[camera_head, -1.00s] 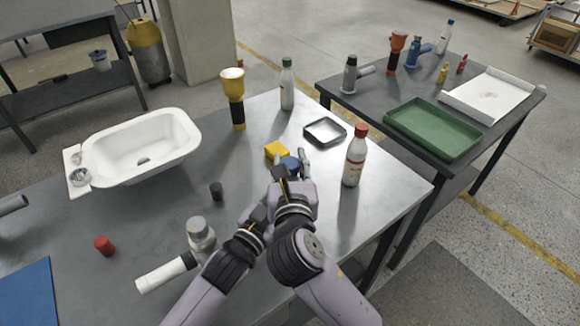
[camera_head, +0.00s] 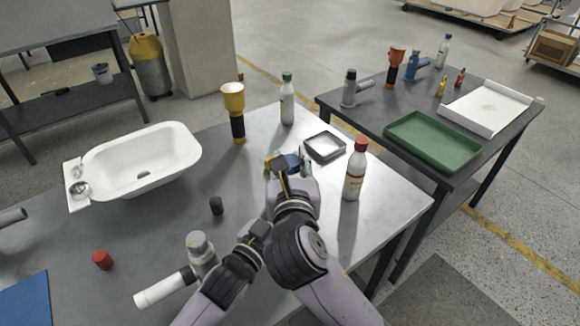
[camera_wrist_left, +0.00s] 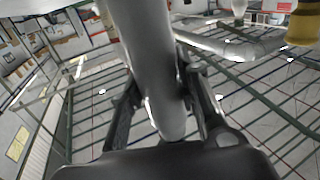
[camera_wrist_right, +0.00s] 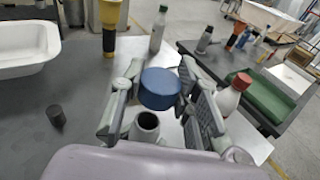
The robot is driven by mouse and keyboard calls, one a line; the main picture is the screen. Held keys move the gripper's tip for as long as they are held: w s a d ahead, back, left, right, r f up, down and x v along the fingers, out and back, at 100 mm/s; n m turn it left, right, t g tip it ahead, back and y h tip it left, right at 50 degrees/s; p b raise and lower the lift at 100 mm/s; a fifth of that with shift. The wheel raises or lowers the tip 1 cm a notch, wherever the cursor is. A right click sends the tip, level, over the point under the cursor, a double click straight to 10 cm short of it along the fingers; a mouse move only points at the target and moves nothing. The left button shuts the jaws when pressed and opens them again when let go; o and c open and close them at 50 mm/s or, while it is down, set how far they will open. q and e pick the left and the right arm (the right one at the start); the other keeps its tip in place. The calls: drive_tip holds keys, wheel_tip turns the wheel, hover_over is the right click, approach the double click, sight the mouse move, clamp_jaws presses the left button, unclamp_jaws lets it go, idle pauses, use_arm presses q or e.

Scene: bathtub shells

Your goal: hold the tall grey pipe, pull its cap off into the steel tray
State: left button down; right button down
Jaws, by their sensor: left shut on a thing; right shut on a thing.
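The tall grey pipe (camera_wrist_left: 155,60) stands between the fingers of my left gripper (camera_wrist_left: 160,90), which is shut on it. Its open, dark top end (camera_wrist_right: 146,122) shows in the right wrist view. The blue cap (camera_wrist_right: 160,88) is off the pipe, held between the fingers of my right gripper (camera_wrist_right: 160,95), above and slightly beyond the pipe's mouth. In the head view the cap (camera_head: 293,162) is just left of the steel tray (camera_head: 324,147), which is empty. My right arm hides the pipe and the left fingers there.
A red-capped bottle (camera_head: 354,172) stands right of the tray, and a green-capped bottle (camera_head: 287,100) and yellow flashlight (camera_head: 234,110) stand behind. A white basin (camera_head: 140,160) and dark cap (camera_head: 216,205) are left.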

use_arm(q)
drive_tip(key=c, duration=1.1)
unclamp_jaws()
drive_tip(key=v, duration=1.2)
drive_tip(key=shift+s, duration=0.1)
drive_tip(key=shift+s, duration=0.1)
